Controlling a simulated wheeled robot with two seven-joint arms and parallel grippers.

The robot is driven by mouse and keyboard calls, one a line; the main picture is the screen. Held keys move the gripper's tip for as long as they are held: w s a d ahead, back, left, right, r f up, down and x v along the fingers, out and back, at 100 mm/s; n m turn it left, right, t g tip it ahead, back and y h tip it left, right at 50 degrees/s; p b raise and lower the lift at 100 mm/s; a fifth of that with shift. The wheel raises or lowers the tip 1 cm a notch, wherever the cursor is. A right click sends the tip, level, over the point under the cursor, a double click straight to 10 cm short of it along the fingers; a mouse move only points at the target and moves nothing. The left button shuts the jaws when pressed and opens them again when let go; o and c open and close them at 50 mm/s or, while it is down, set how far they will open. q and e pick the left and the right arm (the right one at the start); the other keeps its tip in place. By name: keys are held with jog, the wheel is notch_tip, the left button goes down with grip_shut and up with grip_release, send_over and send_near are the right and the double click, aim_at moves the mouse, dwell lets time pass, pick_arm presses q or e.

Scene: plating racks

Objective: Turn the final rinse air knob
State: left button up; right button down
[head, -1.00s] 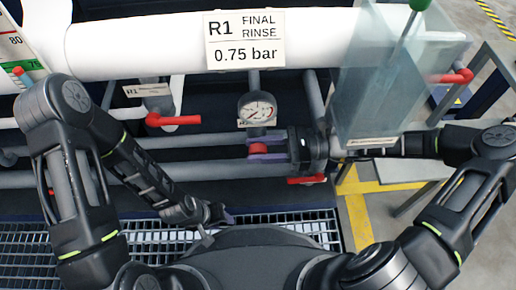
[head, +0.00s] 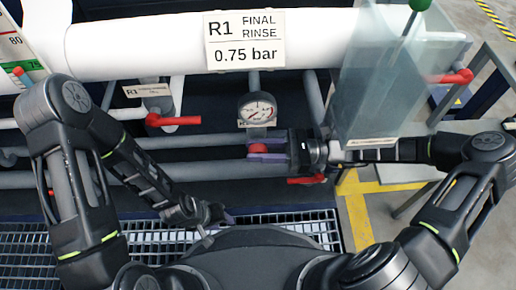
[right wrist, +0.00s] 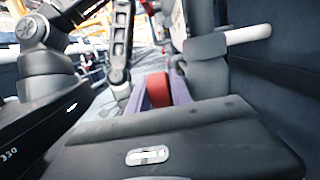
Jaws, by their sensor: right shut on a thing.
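The red air knob (head: 258,148) sits below the round pressure gauge (head: 257,109), under the R1 FINAL RINSE 0.75 bar sign (head: 245,40). My right gripper (head: 262,153) reaches it from the right and is shut on it, with its purple fingers on either side. In the right wrist view the red knob (right wrist: 158,89) shows between the purple fingers. The gauge needle is too small to read exactly. My left gripper (head: 218,219) hangs low over the grating, away from the knob; its fingers are too small to judge.
Red-handled valves are at the left (head: 174,120), below my right gripper (head: 306,180) and at the far right (head: 457,77). A translucent panel (head: 380,85) stands close above my right forearm. A large white pipe (head: 130,48) runs across the back. Metal grating (head: 280,223) lies below.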

jog(key=c, duration=1.4)
grip_release()
jog(key=shift+c, duration=0.2)
